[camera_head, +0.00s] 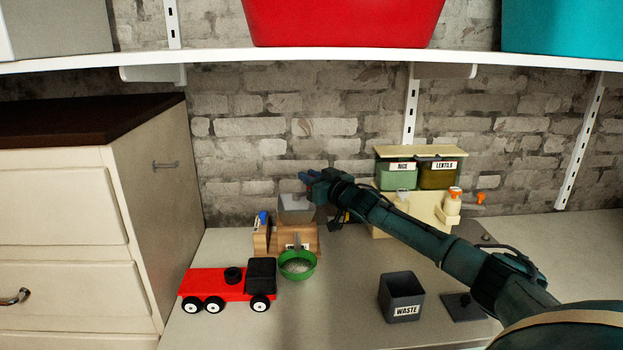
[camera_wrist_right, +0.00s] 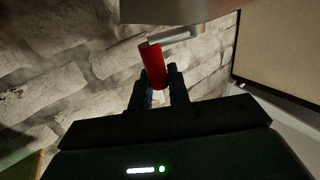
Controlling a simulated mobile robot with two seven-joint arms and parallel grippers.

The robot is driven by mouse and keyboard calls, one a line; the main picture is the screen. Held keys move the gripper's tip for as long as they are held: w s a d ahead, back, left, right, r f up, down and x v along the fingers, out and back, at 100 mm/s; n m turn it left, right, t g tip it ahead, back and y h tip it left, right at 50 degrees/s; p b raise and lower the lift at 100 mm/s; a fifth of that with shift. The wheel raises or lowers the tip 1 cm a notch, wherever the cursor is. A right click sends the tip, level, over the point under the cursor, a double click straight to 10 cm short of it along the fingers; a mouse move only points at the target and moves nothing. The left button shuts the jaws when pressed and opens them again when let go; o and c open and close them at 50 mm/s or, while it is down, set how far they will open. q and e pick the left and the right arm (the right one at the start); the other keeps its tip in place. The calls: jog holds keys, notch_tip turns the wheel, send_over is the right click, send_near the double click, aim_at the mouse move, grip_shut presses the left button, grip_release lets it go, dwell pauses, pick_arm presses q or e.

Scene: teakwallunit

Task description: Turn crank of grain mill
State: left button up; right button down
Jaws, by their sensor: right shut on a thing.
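The grain mill has a grey hopper (camera_head: 296,208) and a wooden body (camera_head: 305,236), and stands on the counter near the brick wall. A green bowl (camera_head: 298,270) with pale contents sits at its front. My right gripper (camera_head: 308,178) is above and behind the hopper's right side. In the right wrist view my gripper (camera_wrist_right: 158,82) is shut on the crank's red handle (camera_wrist_right: 152,62), which joins a grey metal crank arm (camera_wrist_right: 178,36). The crank is hidden in the head view. My left gripper is not in view.
A red toy truck (camera_head: 222,284) stands left of the bowl. A dark waste bin (camera_head: 401,297) is front right. Rice (camera_head: 398,178) and lentils (camera_head: 438,177) containers stand behind my right arm. A drawer cabinet (camera_head: 150,200) bounds the left, and a white shelf (camera_head: 300,55) runs overhead.

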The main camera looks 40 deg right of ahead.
jog(key=shift+w+n+y, duration=0.3)
jog(key=shift+n+y, duration=0.5)
jog(key=shift+y, duration=0.5)
jog(key=c, duration=1.4)
grip_release()
